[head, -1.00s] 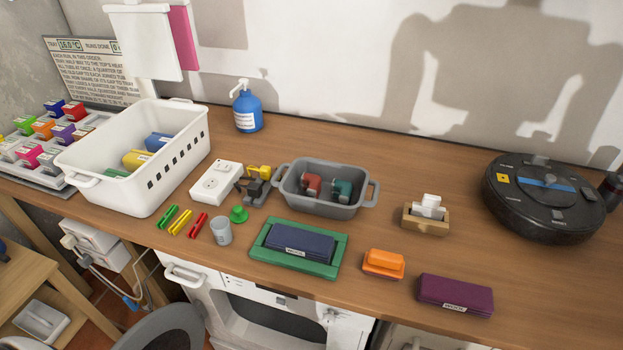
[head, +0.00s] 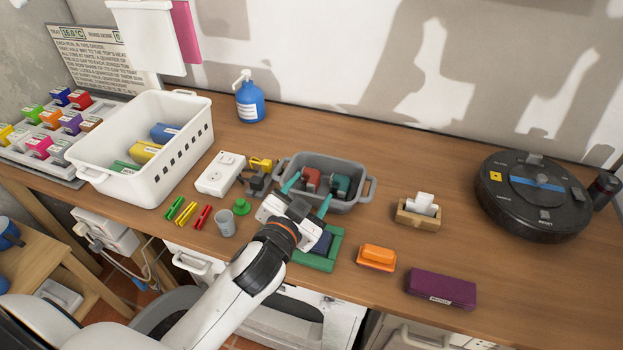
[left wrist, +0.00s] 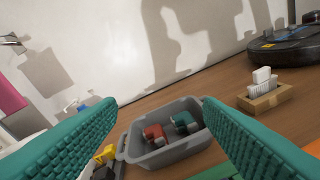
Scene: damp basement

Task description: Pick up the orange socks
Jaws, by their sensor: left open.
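The orange socks (head: 376,257) appear as a small folded orange bundle on the wooden counter, right of the green tray (head: 331,258) and left of the purple folded bundle (head: 441,288). An orange patch (left wrist: 314,148) shows at the right edge of the left wrist view. My left gripper (head: 307,193) is open and empty, with teal fingers apart. It is up and left of the orange socks, over the area between the green tray and the grey basin (head: 345,204). My right gripper is not in view.
The grey basin holds a red and a teal item; it also shows in the left wrist view (left wrist: 166,155). A wooden holder (head: 417,218) with white pieces and a round black robot vacuum (head: 533,220) stand to the right. A white basket (head: 96,177) stands left.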

